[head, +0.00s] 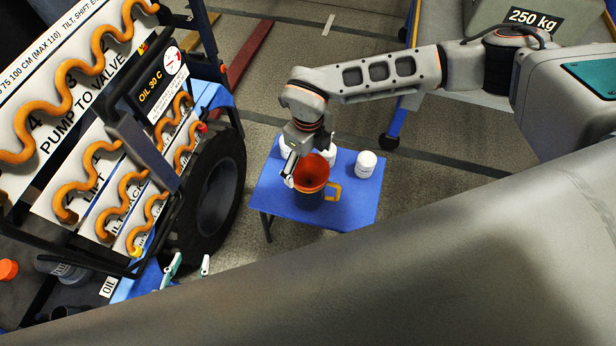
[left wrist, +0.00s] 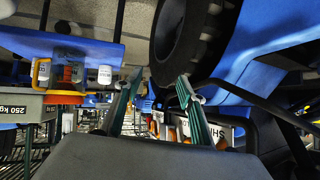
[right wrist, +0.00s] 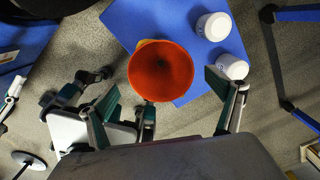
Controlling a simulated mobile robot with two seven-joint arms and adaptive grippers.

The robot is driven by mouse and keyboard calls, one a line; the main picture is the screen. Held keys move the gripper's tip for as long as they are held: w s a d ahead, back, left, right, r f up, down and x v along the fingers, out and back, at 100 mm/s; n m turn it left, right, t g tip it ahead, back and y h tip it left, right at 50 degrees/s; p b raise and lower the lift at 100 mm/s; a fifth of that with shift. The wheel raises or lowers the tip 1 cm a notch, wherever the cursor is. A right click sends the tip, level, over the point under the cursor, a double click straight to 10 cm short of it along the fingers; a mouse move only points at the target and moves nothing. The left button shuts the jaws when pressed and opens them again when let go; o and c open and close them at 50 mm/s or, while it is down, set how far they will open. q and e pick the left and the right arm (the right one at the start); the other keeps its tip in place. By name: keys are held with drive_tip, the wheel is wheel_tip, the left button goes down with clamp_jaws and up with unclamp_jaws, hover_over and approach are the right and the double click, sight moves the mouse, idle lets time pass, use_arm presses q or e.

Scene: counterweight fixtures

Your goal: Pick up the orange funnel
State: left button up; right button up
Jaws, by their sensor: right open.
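The orange funnel (head: 311,168) sits mouth up in a dark jug (head: 308,196) with a yellow handle, on a small blue table (head: 350,205). In the right wrist view the funnel (right wrist: 160,70) shows its round mouth, ahead of and between the fingers. My right gripper (head: 291,170) is open at the funnel's left side in the head view; whether a finger touches the rim I cannot tell. My left gripper (head: 188,268) is open and empty, low by the black tyre, well away from the funnel. Its spread fingers show in the left wrist view (left wrist: 156,90).
A white jar (head: 366,164) stands on the table right of the funnel; another white jar (right wrist: 232,67) shows in the right wrist view. A cart with labelled panels (head: 95,110) and a black tyre (head: 222,185) stands left of the table.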

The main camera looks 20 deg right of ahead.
drive_tip(key=b, duration=0.1)
hover_over(309, 182)
wheel_tip(309, 182, down, 5)
drive_tip(key=shift+s+r, duration=0.1)
drive_tip(key=shift+r, duration=0.1)
drive_tip(key=shift+f, duration=0.15)
drive_tip(key=c, duration=1.2)
use_arm(q)
drive_tip(key=shift+w+a+f, duration=0.1)
drive_tip(key=shift+w+a, duration=0.05)
drive_tip(key=shift+w, duration=0.25)
drive_tip(key=shift+s+f, duration=0.1)
drive_tip(key=shift+s, duration=0.05)
